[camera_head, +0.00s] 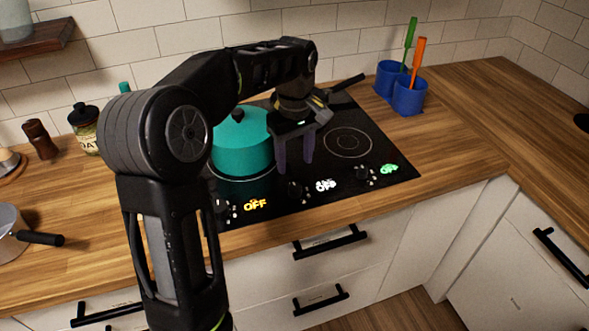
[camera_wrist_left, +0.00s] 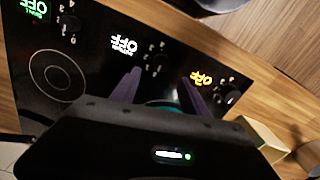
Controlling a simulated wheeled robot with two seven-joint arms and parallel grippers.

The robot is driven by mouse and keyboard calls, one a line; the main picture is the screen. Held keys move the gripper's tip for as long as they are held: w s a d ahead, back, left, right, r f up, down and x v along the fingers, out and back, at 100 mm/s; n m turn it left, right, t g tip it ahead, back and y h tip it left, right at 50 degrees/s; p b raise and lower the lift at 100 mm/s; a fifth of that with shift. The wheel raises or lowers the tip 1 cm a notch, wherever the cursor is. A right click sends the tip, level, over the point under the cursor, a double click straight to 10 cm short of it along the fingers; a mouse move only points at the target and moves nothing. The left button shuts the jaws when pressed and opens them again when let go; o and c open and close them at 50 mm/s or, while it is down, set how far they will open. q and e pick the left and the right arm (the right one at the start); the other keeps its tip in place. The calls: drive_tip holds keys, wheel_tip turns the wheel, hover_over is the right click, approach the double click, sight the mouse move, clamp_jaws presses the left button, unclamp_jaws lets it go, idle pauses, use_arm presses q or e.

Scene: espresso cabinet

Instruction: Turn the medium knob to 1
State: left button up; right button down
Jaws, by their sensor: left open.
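The medium knob (camera_head: 295,190) is the middle black knob on the front strip of the black cooktop (camera_head: 390,185). A white OFF label (camera_head: 325,185) glows beside it. In the left wrist view the knob (camera_wrist_left: 157,62) lies just beyond the fingertips, with the white label (camera_wrist_left: 124,45) to its left. My left gripper (camera_head: 295,160) is open, its purple fingers pointing down, above and slightly behind the knob. In the left wrist view the open gripper (camera_wrist_left: 160,85) has nothing between its fingers. My right gripper is not in view.
A teal pot (camera_head: 240,148) stands close left of the gripper. A black handle (camera_head: 346,84) sticks out behind it. Blue holders (camera_head: 410,97) with green and orange utensils stand at the back right. Other knobs (camera_head: 362,175) flank the medium one. The right counter is clear.

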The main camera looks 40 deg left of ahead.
sight(295, 186)
use_arm(q)
drive_tip(key=shift+s+d+r, duration=0.1)
drive_tip(key=shift+s+d, duration=0.05)
drive_tip(key=shift+s, duration=0.05)
drive_tip(key=shift+w+f, duration=0.1)
drive_tip(key=shift+f, duration=0.25)
drive_tip(key=shift+f+p, duration=0.5)
drive_tip(key=shift+f, duration=3.1)
drive_tip(key=shift+c, duration=0.5)
clamp_jaws()
